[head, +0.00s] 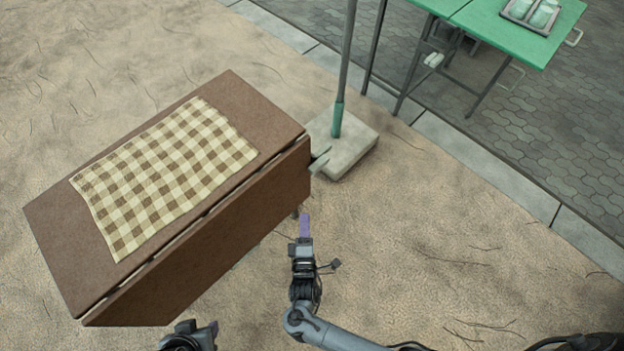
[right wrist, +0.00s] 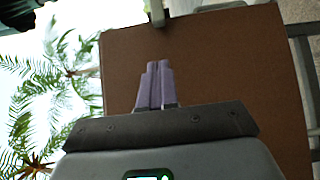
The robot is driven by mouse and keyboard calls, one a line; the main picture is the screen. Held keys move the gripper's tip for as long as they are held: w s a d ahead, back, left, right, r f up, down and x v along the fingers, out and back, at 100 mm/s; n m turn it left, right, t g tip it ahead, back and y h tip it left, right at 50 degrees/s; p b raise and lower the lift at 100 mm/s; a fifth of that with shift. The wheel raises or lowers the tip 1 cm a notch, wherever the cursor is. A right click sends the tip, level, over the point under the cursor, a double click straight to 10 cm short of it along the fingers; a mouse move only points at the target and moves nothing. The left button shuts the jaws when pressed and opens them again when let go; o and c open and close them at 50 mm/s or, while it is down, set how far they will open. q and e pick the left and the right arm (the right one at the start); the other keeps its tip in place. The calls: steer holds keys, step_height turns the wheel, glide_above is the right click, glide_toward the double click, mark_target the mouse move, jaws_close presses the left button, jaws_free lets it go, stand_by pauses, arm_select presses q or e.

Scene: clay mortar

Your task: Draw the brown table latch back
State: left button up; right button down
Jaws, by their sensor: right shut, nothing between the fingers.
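The brown table (head: 270,115) stands at left with a brown panel (head: 240,220) hanging down its near side. A small pale grey-green piece (head: 319,163) sticks out at its right end; it may be the latch, but I cannot tell. My right gripper (head: 304,218) is shut and empty, apart from that piece and just off the table's right end. In the right wrist view its purple fingers (right wrist: 155,86) are together before a brown panel (right wrist: 230,70), with a pale fitting (right wrist: 157,12) at the panel's top edge. My left gripper (head: 212,328) is partly cut off at the bottom.
A checkered cloth (head: 160,170) lies on the table. A pole on a concrete block (head: 355,145) stands close to the table's right end. A green table (head: 500,30) with a tray of cups (head: 533,14) is at back right. Sandy ground at right is open.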

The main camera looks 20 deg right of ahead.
steer(key=w+a, duration=0.1)
steer(key=a, duration=0.1)
steer(key=b, duration=0.5)
glide_toward(310, 171)
steer(key=w, duration=0.5)
steer(key=shift+w+d+f+b, duration=0.15)
steer(key=shift+d+b, duration=0.2)
steer(key=shift+d, duration=0.7)
arm_select(q)
steer(key=f, duration=0.1)
steer(key=a+f, duration=0.1)
steer(key=f, duration=0.1)
steer(key=w+f, duration=0.1)
steer(key=f, duration=0.1)
steer(key=shift+a+f, duration=0.15)
steer(key=shift+a, duration=0.05)
steer(key=shift+a, duration=0.2)
arm_select(e)
steer(key=shift+w, duration=0.1)
